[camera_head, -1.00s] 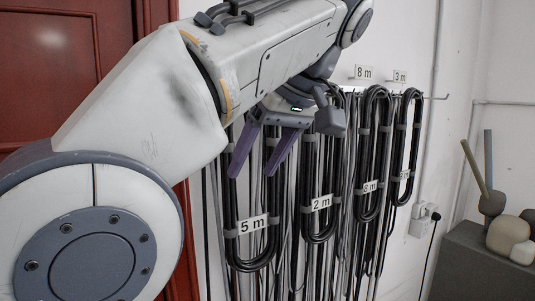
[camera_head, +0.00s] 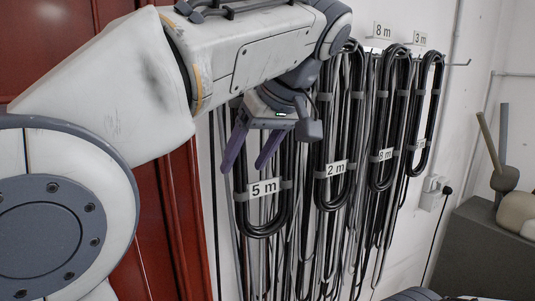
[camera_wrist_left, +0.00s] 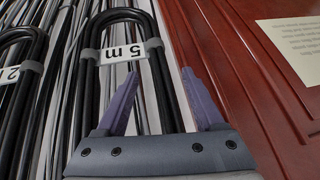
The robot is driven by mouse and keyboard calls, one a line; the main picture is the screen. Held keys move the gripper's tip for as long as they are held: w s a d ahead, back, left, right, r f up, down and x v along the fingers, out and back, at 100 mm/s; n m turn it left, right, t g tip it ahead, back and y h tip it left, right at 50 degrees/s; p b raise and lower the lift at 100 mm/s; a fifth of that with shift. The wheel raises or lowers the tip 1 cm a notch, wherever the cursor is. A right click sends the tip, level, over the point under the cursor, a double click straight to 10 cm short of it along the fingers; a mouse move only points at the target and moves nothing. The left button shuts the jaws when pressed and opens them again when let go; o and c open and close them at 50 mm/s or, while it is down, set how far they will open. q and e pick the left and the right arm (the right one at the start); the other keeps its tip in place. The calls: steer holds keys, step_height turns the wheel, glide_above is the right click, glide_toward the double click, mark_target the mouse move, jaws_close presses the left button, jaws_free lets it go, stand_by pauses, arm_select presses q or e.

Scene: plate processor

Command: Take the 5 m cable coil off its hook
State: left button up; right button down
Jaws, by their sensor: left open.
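The 5 m coil (camera_head: 268,228) is a long black loop with a white "5 m" tag (camera_head: 264,188), hanging against the wall. Its top and hook are hidden behind my arm. In the left wrist view the coil (camera_wrist_left: 165,85) and its tag (camera_wrist_left: 117,54) show beyond my fingers. My left gripper (camera_head: 245,167) is open, its two purple fingers apart, just above the tag and in front of the coil in the picture. In the wrist view the gripper (camera_wrist_left: 160,73) has its fingertips near the coil's strands; I cannot tell whether they touch. My right gripper is not seen.
The 2 m coil (camera_head: 336,169) hangs just right of the 5 m one, with the 8 m coil (camera_head: 382,155) and another coil (camera_head: 425,120) beyond. Loose cables hang between them. A red panelled door (camera_head: 165,220) stands left. A grey box (camera_head: 485,240) with rounded objects is at right.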

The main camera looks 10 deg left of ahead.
arm_select(q)
steer(key=shift+a, duration=0.1)
steer(key=shift+a, duration=0.1)
steer(key=shift+c, duration=1)
steer(key=shift+r, duration=0.1)
jaws_close()
